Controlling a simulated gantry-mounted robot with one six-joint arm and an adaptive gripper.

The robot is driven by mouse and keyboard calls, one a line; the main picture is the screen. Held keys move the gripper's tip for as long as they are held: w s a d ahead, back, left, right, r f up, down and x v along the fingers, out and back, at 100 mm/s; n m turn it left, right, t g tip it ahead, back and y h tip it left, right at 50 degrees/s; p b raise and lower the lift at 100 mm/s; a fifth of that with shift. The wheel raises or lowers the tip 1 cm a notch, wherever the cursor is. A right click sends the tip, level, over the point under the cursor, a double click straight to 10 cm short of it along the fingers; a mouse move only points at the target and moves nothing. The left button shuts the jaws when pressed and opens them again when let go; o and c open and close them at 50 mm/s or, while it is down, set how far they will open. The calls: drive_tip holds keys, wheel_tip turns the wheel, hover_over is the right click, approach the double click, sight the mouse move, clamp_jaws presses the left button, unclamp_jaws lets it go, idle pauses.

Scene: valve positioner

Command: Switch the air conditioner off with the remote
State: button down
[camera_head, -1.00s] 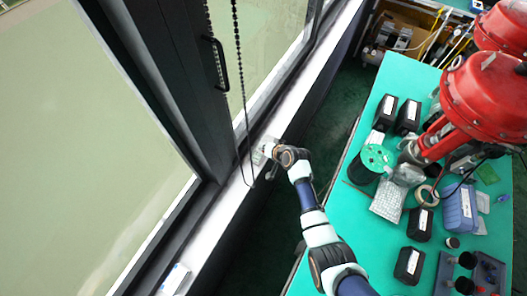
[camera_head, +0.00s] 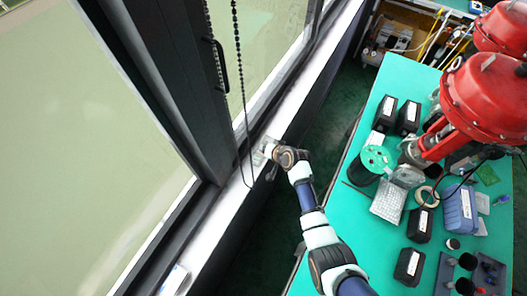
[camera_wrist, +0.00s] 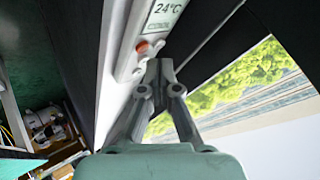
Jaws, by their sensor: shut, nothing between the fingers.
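The remote (camera_wrist: 136,30) is a pale casing at the top middle of the wrist view. Its display (camera_wrist: 165,14) reads 24°C and COOL. An orange-red button (camera_wrist: 142,47) sits below the display, with a pale button beside it. My gripper (camera_wrist: 160,64) is shut and empty, its fingertips just below and right of the orange-red button. I cannot tell whether they touch the remote. In the head view my gripper (camera_head: 264,152) is over the white window sill, and the remote cannot be made out there. The air conditioner is not seen.
The white sill (camera_head: 222,208) runs along dark window frames. A beaded blind chain (camera_head: 238,70) hangs close to my gripper. The green table (camera_head: 345,215) on the right holds black boxes, a blue case and red valve actuators (camera_head: 483,98). A small white object (camera_head: 174,280) lies lower on the sill.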

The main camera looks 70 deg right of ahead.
drive_tip(key=shift+f+b, duration=0.35)
drive_tip(key=shift+f, duration=0.05)
